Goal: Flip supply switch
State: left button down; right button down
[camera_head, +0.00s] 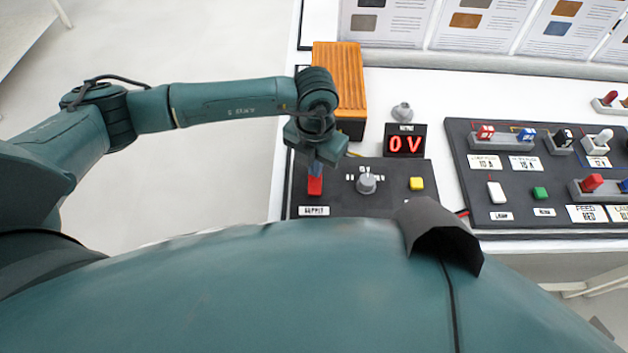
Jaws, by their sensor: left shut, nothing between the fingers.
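The supply switch (315,186) is a red rocker on the left of a dark control panel (335,208), above a white label. My left gripper (317,170) is right over the switch, pointing down, shut and empty. It hides the upper part of the switch; I cannot tell whether it touches it. A grey knob (367,181) and a yellow button (416,184) are to the right on the same panel. The red display (405,144) behind them reads 0 V. My right gripper is not in view.
An orange ribbed box (339,75) stands behind the left gripper. A second dark panel (462,160) with several coloured plugs and labels is at the right. Printed sheets (480,22) stand along the back. A small grey knob (402,112) sits behind the display.

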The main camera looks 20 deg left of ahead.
pick_arm(q)
jog(key=shift+f+b, duration=0.55)
jog(key=shift+f, duration=0.2)
jog(key=shift+r, duration=0.1)
jog(key=shift+r+p, duration=2.3)
jog(key=shift+r, duration=1.2)
jog(key=shift+f, duration=0.1)
